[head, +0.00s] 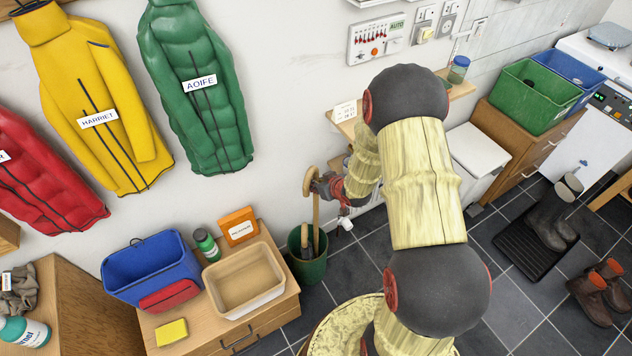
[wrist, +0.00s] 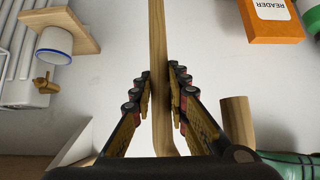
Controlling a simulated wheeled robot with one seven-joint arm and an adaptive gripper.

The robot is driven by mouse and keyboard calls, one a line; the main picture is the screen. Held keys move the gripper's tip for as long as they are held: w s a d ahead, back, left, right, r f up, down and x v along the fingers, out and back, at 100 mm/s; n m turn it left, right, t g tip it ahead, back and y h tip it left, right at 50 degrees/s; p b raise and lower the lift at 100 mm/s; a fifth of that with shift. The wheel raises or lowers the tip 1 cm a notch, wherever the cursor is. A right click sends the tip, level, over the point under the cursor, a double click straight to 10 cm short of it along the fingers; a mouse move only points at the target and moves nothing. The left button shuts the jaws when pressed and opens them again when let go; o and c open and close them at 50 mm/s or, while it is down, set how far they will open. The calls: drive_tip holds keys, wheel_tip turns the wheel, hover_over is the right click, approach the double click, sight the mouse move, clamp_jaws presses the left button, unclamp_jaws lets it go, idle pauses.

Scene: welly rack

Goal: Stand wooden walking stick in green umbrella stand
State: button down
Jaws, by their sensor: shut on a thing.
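The wooden walking stick (head: 316,211) is upright, with its curved handle at the top. My gripper (head: 328,186) is shut on it just below the handle. In the wrist view, the shaft (wrist: 157,50) runs between the two fingers of my gripper (wrist: 161,95), and the handle's end (wrist: 238,120) shows at the right. The green umbrella stand (head: 308,270) is on the floor below my gripper. The shaft runs down to the stand's mouth, where its lower end is hidden. Something dark and slim also shows in the stand.
A wooden cabinet to the left of the stand bears a cream tray (head: 245,307), an orange box (head: 238,226), a green bottle (head: 207,245) and a blue tub (head: 153,270). A green jacket (head: 194,90) hangs above. Boots (head: 553,215) stand on a mat at the right.

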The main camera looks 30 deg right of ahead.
drive_tip(key=shift+f, duration=0.25)
drive_tip(key=c, duration=1.7)
unclamp_jaws()
drive_tip(key=shift+o, duration=0.2)
drive_tip(key=shift+s, duration=0.1)
drive_tip(key=v, duration=1.1)
drive_tip(key=shift+s+r, duration=0.2)
drive_tip(key=shift+r, duration=0.15)
drive_tip(key=shift+d, duration=0.1)
